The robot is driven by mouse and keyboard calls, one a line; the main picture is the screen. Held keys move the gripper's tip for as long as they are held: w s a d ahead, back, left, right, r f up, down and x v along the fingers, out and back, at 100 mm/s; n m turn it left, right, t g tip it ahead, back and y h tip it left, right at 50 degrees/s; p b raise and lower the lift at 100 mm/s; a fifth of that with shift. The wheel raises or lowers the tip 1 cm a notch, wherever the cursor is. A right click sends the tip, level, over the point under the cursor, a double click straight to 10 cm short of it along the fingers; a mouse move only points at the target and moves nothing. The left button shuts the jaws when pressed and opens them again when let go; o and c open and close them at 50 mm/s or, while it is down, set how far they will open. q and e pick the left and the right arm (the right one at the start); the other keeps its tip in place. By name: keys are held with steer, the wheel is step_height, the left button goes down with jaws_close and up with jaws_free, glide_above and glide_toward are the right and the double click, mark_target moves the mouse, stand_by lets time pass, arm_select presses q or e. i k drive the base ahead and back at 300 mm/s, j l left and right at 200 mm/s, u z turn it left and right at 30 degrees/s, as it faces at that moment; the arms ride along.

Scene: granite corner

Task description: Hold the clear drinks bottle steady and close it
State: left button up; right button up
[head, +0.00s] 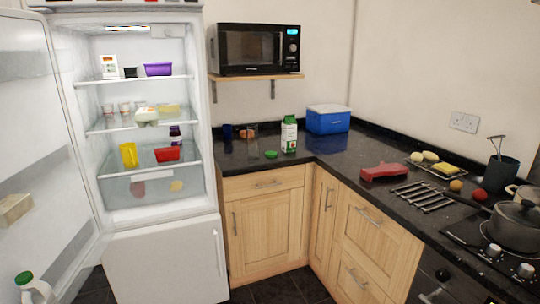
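I cannot make out a clear drinks bottle for certain. A white jug-like bottle with a green cap (35,288) shows at the lower left by the open fridge door; its lower part is cut off by the frame. A small flat green round thing (271,154), perhaps a lid, lies on the dark counter. A green and white carton (289,135) stands upright just to its right. Neither of my grippers is in view.
The fridge (150,265) stands open at left, its door swung left. A blue cool box (328,119) sits in the counter corner. A red object (386,172), a metal rack (424,196), a food tray (437,167) and pots (516,226) occupy the right counter.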

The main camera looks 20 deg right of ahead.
mark_target(252, 130)
steer(key=i+l, duration=0.2)
steer(key=i, duration=0.35)
steer(key=i+l, duration=0.2)
steer(key=i, duration=0.35)
steer(key=i+l+z, duration=0.1)
steer(key=i, duration=0.4)
steer(key=i+l, duration=0.2)
steer(key=i, duration=0.35)
